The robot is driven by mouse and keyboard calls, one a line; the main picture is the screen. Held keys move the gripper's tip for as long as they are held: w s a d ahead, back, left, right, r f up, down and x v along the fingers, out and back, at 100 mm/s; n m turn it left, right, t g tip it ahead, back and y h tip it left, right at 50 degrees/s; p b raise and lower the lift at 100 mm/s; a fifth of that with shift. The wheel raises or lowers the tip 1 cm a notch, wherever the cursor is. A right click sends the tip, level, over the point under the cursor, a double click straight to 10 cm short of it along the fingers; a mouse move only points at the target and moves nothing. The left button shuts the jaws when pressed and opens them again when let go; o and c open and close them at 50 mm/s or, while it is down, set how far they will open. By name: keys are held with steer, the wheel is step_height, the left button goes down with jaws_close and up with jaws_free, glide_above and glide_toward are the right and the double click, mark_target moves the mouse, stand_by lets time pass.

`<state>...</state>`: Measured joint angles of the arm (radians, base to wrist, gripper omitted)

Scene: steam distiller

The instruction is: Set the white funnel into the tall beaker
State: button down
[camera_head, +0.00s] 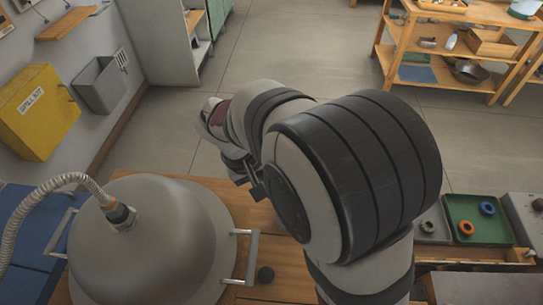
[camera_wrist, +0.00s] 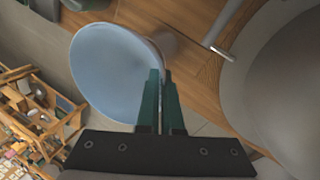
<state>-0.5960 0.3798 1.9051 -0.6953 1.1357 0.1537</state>
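The white funnel (camera_wrist: 112,75) shows in the wrist view as a wide pale bowl, its mouth facing the camera. My gripper (camera_wrist: 161,76) has its two teal fingers close together across the funnel's right rim, one inside the bowl and one outside, pinching the wall. A pale rounded shape (camera_wrist: 163,40) shows partly behind the funnel's upper right; I cannot tell whether it is the tall beaker or part of the funnel. In the head view, my arm hides the funnel, and no beaker can be made out.
A large metal dome (camera_head: 155,250) with side handles and a hose stands on the wooden table (camera_head: 262,222), close to my gripper. A green tray (camera_head: 462,235) with rings is at the right. A wooden shelf (camera_head: 470,85) stands farther back.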

steer(key=shift+f, duration=1.3)
steer(key=c, duration=1)
jaws_free()
steer(key=shift+r, duration=0.1)
steer(key=shift+r, duration=3.45)
